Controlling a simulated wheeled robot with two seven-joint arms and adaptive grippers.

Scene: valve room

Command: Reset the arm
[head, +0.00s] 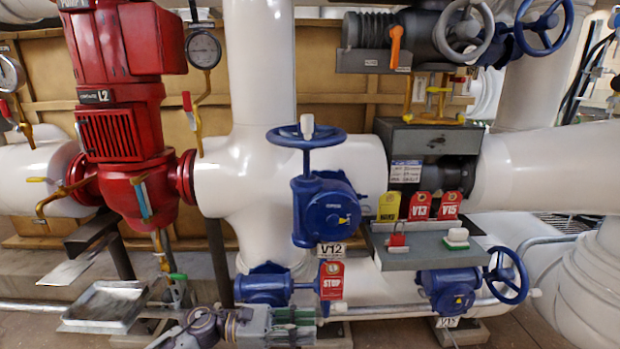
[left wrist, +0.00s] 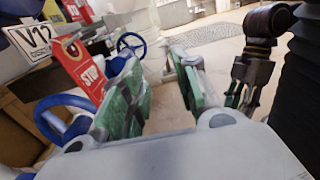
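My left gripper (head: 305,326) is low in the middle of the head view, in front of the lower blue valve (head: 262,286) and just below the red STOP tag (head: 331,280). In the left wrist view its two green-padded fingers (left wrist: 160,95) stand apart with nothing between them. The STOP tag (left wrist: 82,66) and a blue handwheel (left wrist: 62,118) show close to the left of the fingers there. What looks like my right gripper (left wrist: 242,98) hangs at the right of the left wrist view, small and blurred; its opening cannot be told. It does not show in the head view.
The V12 valve (head: 327,212) stands above my left gripper. A grey shelf (head: 420,258) with a red padlock (head: 398,240) is to the right, above another blue valve (head: 450,290). A metal tray (head: 105,305) and red pump (head: 125,130) are left. Floor shows at lower right.

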